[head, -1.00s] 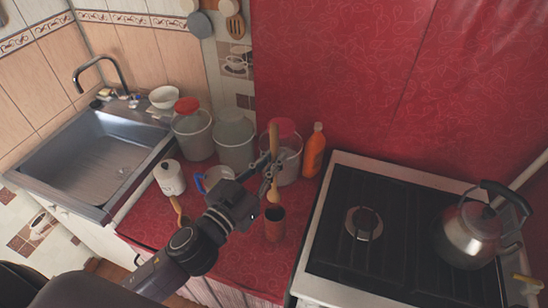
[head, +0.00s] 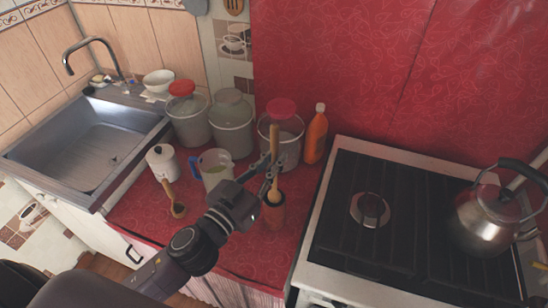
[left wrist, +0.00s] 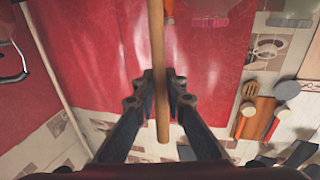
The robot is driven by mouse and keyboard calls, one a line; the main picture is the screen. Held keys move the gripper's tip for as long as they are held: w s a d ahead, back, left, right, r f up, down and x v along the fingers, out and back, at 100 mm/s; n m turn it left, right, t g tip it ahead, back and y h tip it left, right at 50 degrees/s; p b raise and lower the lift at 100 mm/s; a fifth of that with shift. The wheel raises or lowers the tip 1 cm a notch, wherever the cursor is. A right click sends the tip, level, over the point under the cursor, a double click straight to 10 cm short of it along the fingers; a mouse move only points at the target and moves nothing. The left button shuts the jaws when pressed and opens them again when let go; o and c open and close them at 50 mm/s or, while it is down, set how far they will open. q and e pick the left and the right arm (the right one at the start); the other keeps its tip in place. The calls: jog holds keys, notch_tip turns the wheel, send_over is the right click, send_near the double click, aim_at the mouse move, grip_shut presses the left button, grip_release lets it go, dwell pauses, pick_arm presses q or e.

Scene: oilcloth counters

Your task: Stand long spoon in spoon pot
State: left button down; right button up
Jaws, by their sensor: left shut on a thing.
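The long spoon (head: 274,142) is wooden and stands nearly upright in my left gripper (head: 268,170). My left gripper is shut on its handle; in the left wrist view the handle (left wrist: 158,45) runs between the two fingers (left wrist: 160,88). My right gripper is not in view.
Several lidded jars and an orange bottle (head: 315,137) stand behind. The stove (head: 400,215) with a kettle (head: 484,220) is right, the sink (head: 85,145) left.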

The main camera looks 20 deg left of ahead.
pick_arm(q)
jog(key=shift+f+b, duration=2.2)
jog(key=shift+f, duration=0.65)
jog(key=c, duration=1.9)
grip_release()
jog(key=v, duration=1.2)
jog(key=shift+f, duration=0.1)
